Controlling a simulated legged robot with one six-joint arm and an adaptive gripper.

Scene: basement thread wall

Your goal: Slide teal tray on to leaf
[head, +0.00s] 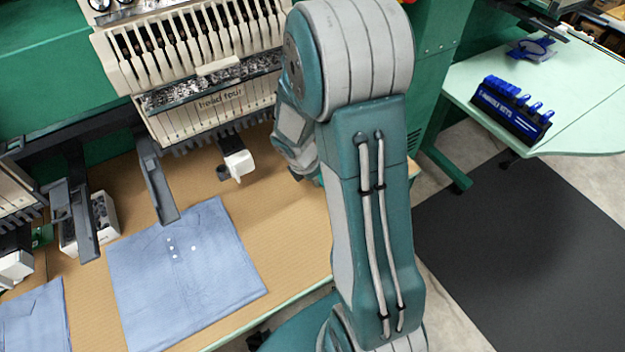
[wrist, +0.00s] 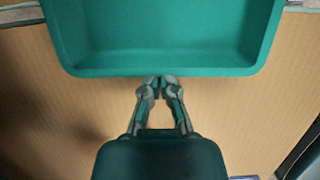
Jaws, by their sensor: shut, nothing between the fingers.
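The teal tray (wrist: 160,70) fills the top of the wrist view, on the tan ribbed surface. Its inside looks empty, and its far side is cut off by the frame. My gripper (wrist: 161,80) is shut and empty, its fingertips at the middle of the tray's near wall; I cannot tell if they touch it. In the head view my arm hides the tray and my fingers. A pale green tabletop (head: 480,68) with a seam across it stands at the right and may include the leaf; I cannot tell for certain.
The embroidery machine head (head: 205,65) overhangs the tan table (head: 215,180). A folded blue cloth (head: 185,275) lies on that table at front left. A black rack with blue handles (head: 512,110) stands on the pale green top. A dark mat (head: 530,250) covers the floor at right.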

